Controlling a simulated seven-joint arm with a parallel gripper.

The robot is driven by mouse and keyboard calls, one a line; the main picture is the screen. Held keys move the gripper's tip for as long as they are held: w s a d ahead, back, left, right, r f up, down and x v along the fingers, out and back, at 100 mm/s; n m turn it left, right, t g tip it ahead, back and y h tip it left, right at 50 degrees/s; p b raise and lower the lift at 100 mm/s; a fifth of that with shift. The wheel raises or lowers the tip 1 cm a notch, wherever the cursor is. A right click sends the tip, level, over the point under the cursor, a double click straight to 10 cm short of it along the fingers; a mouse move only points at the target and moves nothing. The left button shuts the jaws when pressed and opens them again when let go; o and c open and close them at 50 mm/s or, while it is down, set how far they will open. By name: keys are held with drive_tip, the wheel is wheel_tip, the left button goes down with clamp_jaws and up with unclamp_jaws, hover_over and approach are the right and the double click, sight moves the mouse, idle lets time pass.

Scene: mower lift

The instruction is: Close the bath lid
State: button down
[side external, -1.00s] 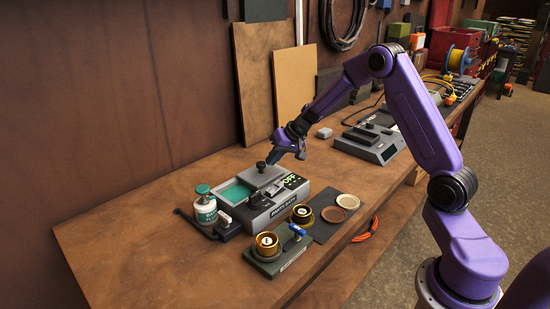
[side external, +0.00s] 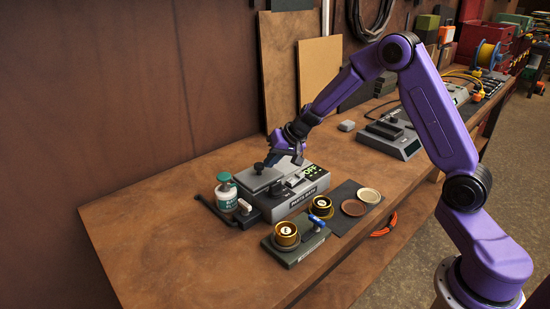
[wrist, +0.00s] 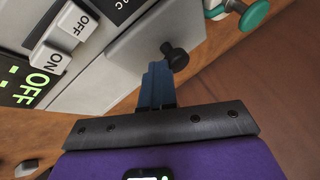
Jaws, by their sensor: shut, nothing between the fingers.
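The parts bath (side external: 304,198) is a grey box on the bench with a green "OFF" display. Its flat grey lid (side external: 254,183) lies over the left part of the bath, and no teal liquid shows. The lid carries a black knob (side external: 259,168), which also shows in the wrist view (wrist: 177,58). My gripper (side external: 271,162) is shut and empty, with its blue fingers just beside the knob. In the wrist view the fingertips (wrist: 157,68) are over the lid (wrist: 135,45), close against the knob; I cannot tell whether they touch it.
A block with gold-rimmed cups (side external: 287,238) sits in front, and two round discs (side external: 354,207) lie on a dark mat (side external: 345,222). Boards lean on the wall behind. The bench's left side is clear.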

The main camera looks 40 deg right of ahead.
drive_tip(key=shift+a, duration=0.25)
drive_tip(key=d, duration=0.1)
drive_tip(key=s+d, duration=0.2)
drive_tip(key=d, duration=0.1)
drive_tip(key=shift+d+r, duration=0.1)
drive_tip(key=shift+r, duration=0.25)
drive_tip(key=v, duration=0.8)
drive_tip(key=s+a+r+n+g+y, duration=0.15)
drive_tip(key=s+a+n+g, duration=0.5)
drive_tip(key=s+a, duration=1)
drive_tip(key=s+d+n+h, duration=0.2)
drive_tip(key=s+n, duration=0.3)
drive_tip(key=s, duration=0.4)
drive_tip(key=s+d+n+h, duration=0.2)
drive_tip(key=s+n, duration=0.3)
drive_tip(key=s, duration=0.5)
drive_tip(key=shift+s+d+f, duration=0.3)
drive_tip(key=shift+d, duration=0.15)
drive_tip(key=shift+n, duration=0.25)
